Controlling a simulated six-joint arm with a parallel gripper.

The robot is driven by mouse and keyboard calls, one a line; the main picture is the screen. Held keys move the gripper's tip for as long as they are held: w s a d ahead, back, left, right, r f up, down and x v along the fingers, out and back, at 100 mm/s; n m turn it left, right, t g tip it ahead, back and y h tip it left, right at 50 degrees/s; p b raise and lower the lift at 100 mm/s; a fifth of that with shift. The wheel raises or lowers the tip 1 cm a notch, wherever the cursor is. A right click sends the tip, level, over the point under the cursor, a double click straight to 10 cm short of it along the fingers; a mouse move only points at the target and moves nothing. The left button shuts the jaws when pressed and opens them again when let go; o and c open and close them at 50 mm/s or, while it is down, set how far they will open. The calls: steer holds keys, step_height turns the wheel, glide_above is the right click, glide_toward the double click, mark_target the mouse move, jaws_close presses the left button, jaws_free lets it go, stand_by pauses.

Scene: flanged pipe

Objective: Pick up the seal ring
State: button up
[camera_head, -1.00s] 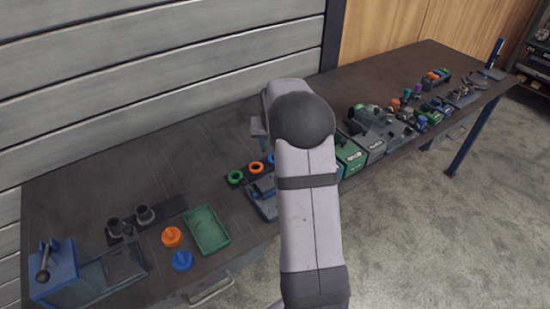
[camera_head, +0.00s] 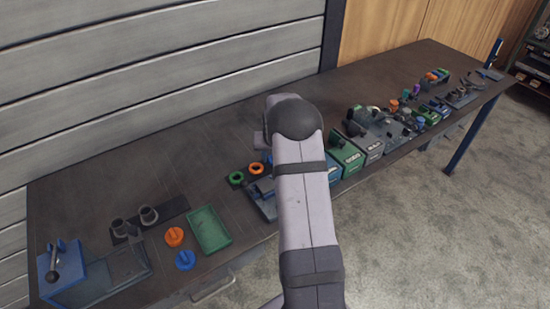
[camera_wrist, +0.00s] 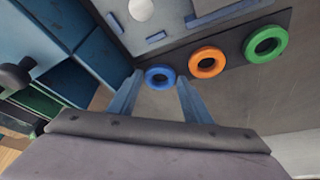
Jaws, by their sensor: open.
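Three seal rings lie in a row on a dark strip: a blue ring (camera_wrist: 160,77), an orange ring (camera_wrist: 207,62) and a green ring (camera_wrist: 265,44). My gripper (camera_wrist: 160,78) is open in the wrist view, with its two blue-grey fingers on either side of the blue ring. I cannot tell whether the fingers touch it or how high above it they are. In the head view the green ring (camera_head: 236,178) and orange ring (camera_head: 257,169) show left of my arm. There the blue ring and my fingertips are hidden by the arm.
A grey tray with blue blocks (camera_wrist: 190,20) lies close beside the rings, and blue bins (camera_wrist: 75,65) stand to its left. Left on the bench (camera_head: 130,180) are a green tray (camera_head: 208,231), knobs and a blue vise. The bench behind the rings is clear.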

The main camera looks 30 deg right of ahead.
steer(key=shift+w+d+f, duration=0.1)
steer(key=shift+f, duration=0.15)
steer(key=c, duration=0.7)
steer(key=shift+r, duration=0.1)
step_height(320, 180, up, 13)
stand_by(0.8)
steer(key=shift+d, duration=0.1)
